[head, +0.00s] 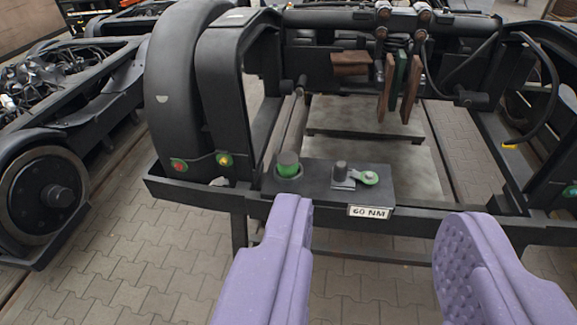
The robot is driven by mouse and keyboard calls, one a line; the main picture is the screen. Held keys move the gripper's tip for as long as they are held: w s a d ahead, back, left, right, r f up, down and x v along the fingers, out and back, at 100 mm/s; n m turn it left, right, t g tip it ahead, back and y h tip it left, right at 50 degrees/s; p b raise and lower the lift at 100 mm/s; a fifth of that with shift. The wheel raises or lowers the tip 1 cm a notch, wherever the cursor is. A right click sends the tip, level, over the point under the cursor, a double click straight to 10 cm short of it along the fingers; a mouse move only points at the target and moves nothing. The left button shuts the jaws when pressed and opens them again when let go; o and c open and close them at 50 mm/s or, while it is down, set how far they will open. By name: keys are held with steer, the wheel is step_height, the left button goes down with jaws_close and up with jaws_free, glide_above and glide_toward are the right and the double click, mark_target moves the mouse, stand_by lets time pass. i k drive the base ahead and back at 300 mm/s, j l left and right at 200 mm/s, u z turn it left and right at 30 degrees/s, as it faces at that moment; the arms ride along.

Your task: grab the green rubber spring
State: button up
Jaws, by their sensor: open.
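A small cylinder with a green lower part and a grey top (288,165) stands upright in a round seat at the left end of a dark shelf (318,176); it looks like the green rubber spring. My gripper (376,212) shows as two purple fingers, wide apart, with nothing between them. The left fingertip is just below the spring in the picture, with a small gap between them. The right fingertip is well to the right of the shelf. The spring's lower end is hidden in its seat.
The black bogie frame (223,85) rises behind. Brick paving (150,250) lies below.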

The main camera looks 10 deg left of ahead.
mark_target(287, 165)
steer(key=i, duration=2.35)
steer(key=j+u, duration=0.05)
steer(key=j, duration=0.15)
